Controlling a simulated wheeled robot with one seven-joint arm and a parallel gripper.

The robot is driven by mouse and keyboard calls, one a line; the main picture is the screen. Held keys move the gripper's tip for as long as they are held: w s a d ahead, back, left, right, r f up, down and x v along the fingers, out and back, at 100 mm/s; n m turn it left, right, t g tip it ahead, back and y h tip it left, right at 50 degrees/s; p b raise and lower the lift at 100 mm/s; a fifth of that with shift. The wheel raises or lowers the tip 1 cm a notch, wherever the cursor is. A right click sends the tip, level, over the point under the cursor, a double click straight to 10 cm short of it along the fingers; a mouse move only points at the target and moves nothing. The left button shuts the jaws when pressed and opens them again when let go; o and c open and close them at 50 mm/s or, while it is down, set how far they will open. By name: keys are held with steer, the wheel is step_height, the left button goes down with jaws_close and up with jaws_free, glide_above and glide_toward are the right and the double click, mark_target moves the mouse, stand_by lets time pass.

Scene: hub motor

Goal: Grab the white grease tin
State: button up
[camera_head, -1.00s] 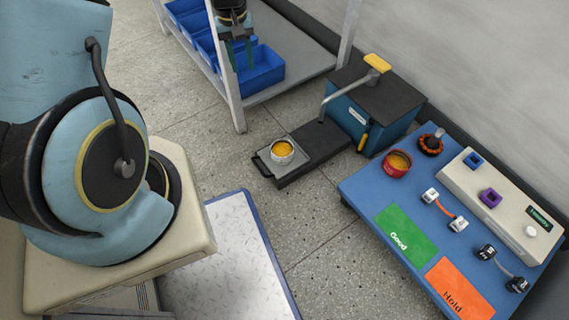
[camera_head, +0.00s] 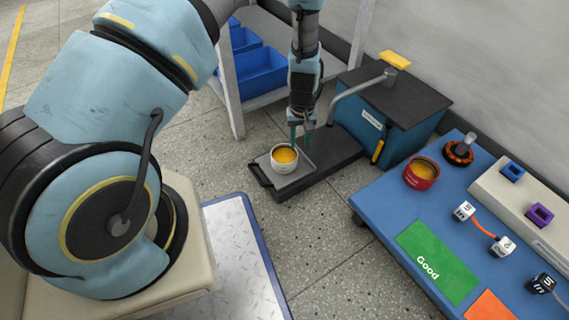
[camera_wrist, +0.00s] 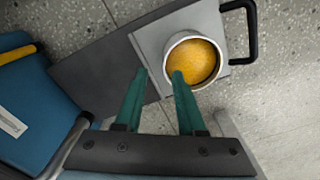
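The white grease tin (camera_head: 284,158), filled with yellow-orange grease, stands upright on a grey plate (camera_head: 300,178) at the near end of a dark platform. My gripper (camera_head: 300,138) is just behind and above the tin in the head view. In the wrist view, the tin (camera_wrist: 193,60) is just beyond the fingertips. The green fingers (camera_wrist: 158,74) are spread apart with nothing between them. The right fingertip overlaps the tin's lower left edge in the picture. I cannot tell whether it touches.
A blue machine (camera_head: 390,115) with a grey lever stands behind the platform. A blue table (camera_head: 378,205) at the right holds a red tin (camera_head: 421,173), a green "Good" mat (camera_head: 437,262) and small parts. A rack with blue bins (camera_head: 262,72) stands at the back. Speckled floor (camera_head: 330,235) lies open in front.

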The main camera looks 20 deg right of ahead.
mark_target(284, 159)
step_height(284, 159, down, 2)
steer(key=shift+f, duration=0.2)
steer(key=f+b, duration=0.2)
steer(key=f, duration=0.1)
steer(key=f+b, duration=0.2)
steer(key=shift+w+a, duration=0.1)
steer(key=shift+a, duration=0.3)
jaws_close()
stand_by(0.9)
